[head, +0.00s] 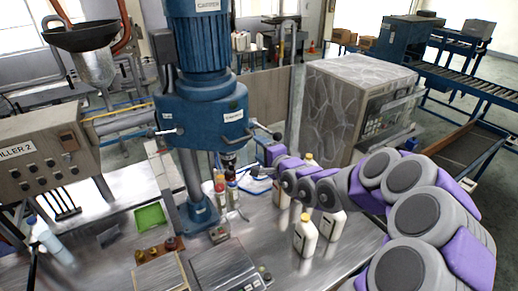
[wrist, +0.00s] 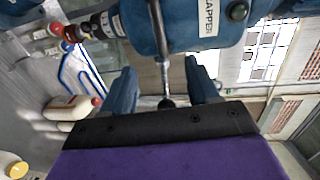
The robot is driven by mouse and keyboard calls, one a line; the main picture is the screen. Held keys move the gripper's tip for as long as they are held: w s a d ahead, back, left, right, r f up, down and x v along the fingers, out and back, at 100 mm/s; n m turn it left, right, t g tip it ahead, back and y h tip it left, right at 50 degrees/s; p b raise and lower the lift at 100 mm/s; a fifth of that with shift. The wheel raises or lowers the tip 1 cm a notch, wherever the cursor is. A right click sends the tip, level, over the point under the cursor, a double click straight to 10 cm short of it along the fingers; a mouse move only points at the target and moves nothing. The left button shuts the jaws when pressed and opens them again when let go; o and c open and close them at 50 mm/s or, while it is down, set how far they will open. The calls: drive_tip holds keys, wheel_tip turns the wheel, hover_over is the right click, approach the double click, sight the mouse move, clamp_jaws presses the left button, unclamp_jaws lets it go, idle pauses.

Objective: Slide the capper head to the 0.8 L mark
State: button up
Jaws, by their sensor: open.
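The capper head (head: 203,118) is a blue drill-press-like casting on a grey column (head: 190,170), with a blue motor (head: 197,40) above. Its dark spindle (head: 229,157) points down over small red- and yellow-topped bottles. Lever arms with dark knobs (head: 277,136) stick out from its side. My gripper (head: 260,168) is just right of and below the head. In the wrist view, my gripper (wrist: 162,75) is open, with a lever rod (wrist: 163,75) running between its two blue fingers, not clamped. The capper head (wrist: 205,22) fills the top there. No 0.8 L mark is readable.
Cream bottles with yellow caps (head: 305,237) stand on the steel table below my arm. A green tray (head: 150,217) and scales (head: 225,268) lie left. The filler panel (head: 40,160) is far left, and a grey patterned cabinet (head: 350,105) stands behind right.

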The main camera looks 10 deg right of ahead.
sight(242, 141)
drive_tip(key=w+a+f+p, duration=0.1)
drive_tip(key=w+a+p, duration=0.1)
drive_tip(key=w+a, duration=0.5)
drive_tip(key=d, duration=0.4)
drive_tip(key=shift+w+d, duration=0.1)
drive_tip(key=shift+w, duration=0.05)
drive_tip(key=a, duration=0.3)
drive_tip(key=shift+a, duration=0.2)
drive_tip(key=c, duration=0.4)
drive_tip(key=shift+a, duration=0.45)
drive_tip(key=shift+c, duration=1.4)
drive_tip(key=d, duration=0.2)
drive_tip(key=shift+d, duration=0.4)
clamp_jaws()
drive_tip(key=shift+a, duration=0.1)
drive_tip(key=shift+a, duration=0.1)
drive_tip(key=shift+b, duration=0.3)
